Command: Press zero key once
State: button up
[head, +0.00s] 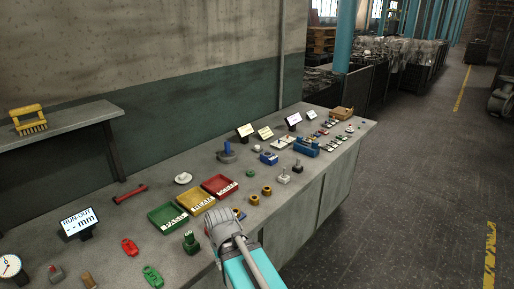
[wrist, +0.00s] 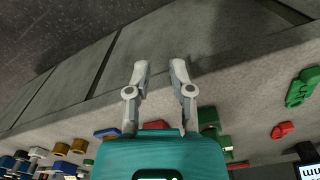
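The run-out display (head: 78,222) stands on the left part of the bench, reading "RUN-OUT - mm". A dial gauge (head: 10,266) is at the left edge of the head view. A small grey block with a red top (head: 56,272) sits between them, nearer the front; I cannot read a zero mark on it, so I cannot tell whether it is the zero key. My gripper (wrist: 160,67) is open and empty, its two fingers apart above the bench's front edge. In the head view my gripper (head: 225,228) is well right of the display.
Green (head: 167,217), yellow (head: 196,201) and red (head: 220,186) trays lie beyond my gripper. A green casting (head: 190,242), a red casting (head: 129,246) and another green casting (head: 152,276) lie between gripper and display. A red-handled tool (head: 130,193) lies behind.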

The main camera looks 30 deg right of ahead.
grip_shut()
dwell(1.0)
